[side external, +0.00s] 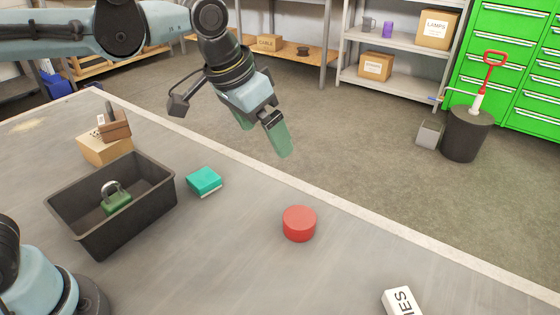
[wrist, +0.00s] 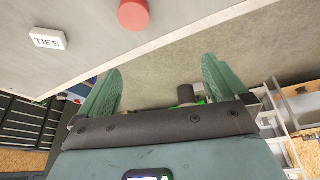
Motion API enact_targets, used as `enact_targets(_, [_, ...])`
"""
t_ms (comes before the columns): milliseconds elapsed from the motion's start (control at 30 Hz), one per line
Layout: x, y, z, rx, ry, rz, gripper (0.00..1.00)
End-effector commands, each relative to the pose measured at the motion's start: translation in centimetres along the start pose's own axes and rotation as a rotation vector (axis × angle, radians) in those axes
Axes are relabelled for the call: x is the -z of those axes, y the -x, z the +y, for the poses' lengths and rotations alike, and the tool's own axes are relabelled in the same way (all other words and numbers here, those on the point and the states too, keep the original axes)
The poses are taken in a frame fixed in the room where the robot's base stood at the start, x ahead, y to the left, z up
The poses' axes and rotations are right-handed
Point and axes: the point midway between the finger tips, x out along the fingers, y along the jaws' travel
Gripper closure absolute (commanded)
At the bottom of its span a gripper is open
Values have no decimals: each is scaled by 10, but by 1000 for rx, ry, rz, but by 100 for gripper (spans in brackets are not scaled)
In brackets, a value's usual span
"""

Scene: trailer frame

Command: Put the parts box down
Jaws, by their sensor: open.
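My gripper (side external: 264,138) is open and empty, above the far edge of the grey table; both green fingers also show spread apart in the wrist view (wrist: 161,66). No box in view is labelled as the parts box, so I cannot tell which it is. A small teal box (side external: 204,181) lies flat beside the black bin (side external: 155,207). Neither box touches my gripper.
A red cylinder (side external: 299,224) stands on the table and shows in the wrist view (wrist: 133,14). A green padlock (side external: 117,203) lies inside the bin. Table around the cylinder is clear.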

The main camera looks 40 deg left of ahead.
Motion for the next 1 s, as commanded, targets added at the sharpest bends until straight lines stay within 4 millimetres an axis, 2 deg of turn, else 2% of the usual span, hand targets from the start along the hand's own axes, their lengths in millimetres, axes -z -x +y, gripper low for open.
enact_targets(33, [-16, 3, -16, 15, 33, 23, 0])
enact_targets(200, [-65, 4, -58, 65, 125, 108, 0])
enact_targets(400, [-117, -6, -90, 124, 213, 191, 0])
enact_targets(500, [-134, -10, -98, 145, 239, 217, 0])
enact_targets(667, [-144, -14, -103, 159, 255, 235, 0])
enact_targets(1000, [-145, -14, -103, 159, 255, 236, 0])
